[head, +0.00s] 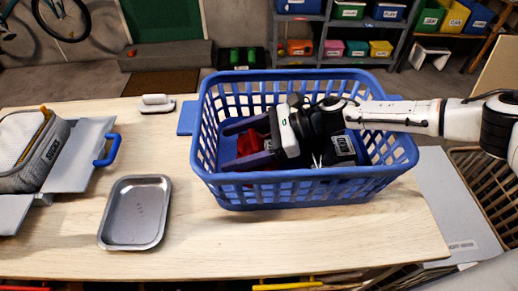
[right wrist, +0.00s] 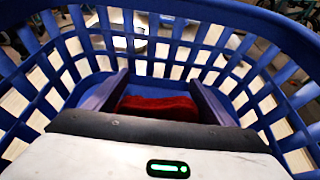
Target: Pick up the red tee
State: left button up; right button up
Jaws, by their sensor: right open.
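The red tee (head: 246,145) lies low inside the blue laundry basket (head: 300,193), partly hidden by my right gripper. It also shows as a red bundle in the right wrist view (right wrist: 158,104), between the two fingers. My right gripper (head: 229,146) reaches into the basket from the right, with its fingers apart on either side of the tee. I cannot tell whether the fingers touch the cloth. The wrist and gripper body hide much of the basket's inside. My left gripper is not in view.
The basket's slatted walls surround my right gripper. A grey metal tray (head: 135,212) lies left of the basket on the wooden table (head: 300,245). A grey bin (head: 38,145) stands at the far left. A white-topped item (head: 155,101) sits behind the tray.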

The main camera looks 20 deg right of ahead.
jog(key=shift+r, duration=0.1)
jog(key=c, duration=1.3)
